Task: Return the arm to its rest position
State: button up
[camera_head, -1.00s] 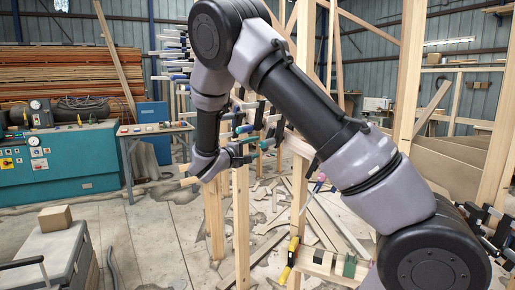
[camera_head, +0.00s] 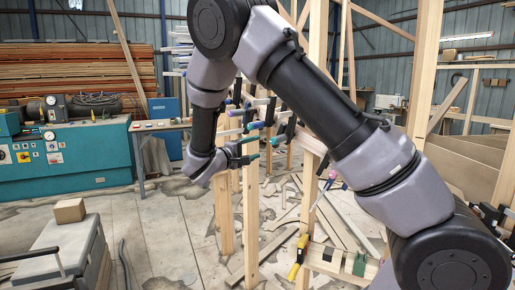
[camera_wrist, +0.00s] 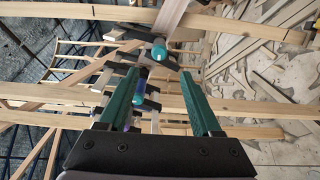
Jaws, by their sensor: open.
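My gripper (camera_head: 250,150) hangs at the end of my bent arm in the head view, in front of the wooden frame's posts. Its green fingers are spread apart. In the wrist view my gripper (camera_wrist: 158,92) is open, with a clear gap between the fingers. Clamps with teal ends (camera_wrist: 160,50) show beyond and between the fingers in that picture. I see nothing gripped. Whether a finger touches a clamp or the frame cannot be told.
The wooden frame (camera_head: 250,225) and its row of clamps (camera_head: 275,115) stand close around my gripper. A yellow clamp (camera_head: 298,257) sits on a lower board. Left are a teal machine (camera_head: 75,155), a workbench (camera_head: 160,126) and a small box (camera_head: 69,210). Open floor lies between.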

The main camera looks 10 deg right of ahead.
jog(key=s+d+r+m+g+y, duration=0.2)
jog(key=s+d+m+g, duration=0.2)
jog(key=s+d+g, duration=0.45)
jog(key=s+d+r+m+g+y, duration=0.25)
jog(key=s+d+m, duration=0.2)
jog(key=d, duration=0.65)
jog(key=s+a+r+m+t+y, duration=0.1)
jog(key=s+r+y, duration=0.3)
jog(key=s, duration=0.4)
jog(key=s+a+r+m+t+y, duration=0.1)
jog(key=s+r+m+t+y, duration=0.3)
jog(key=s, duration=0.4)
jog(key=shift+a+r+y, duration=0.35)
jog(key=shift+r+y, duration=0.45)
jog(key=shift+y, duration=0.25)
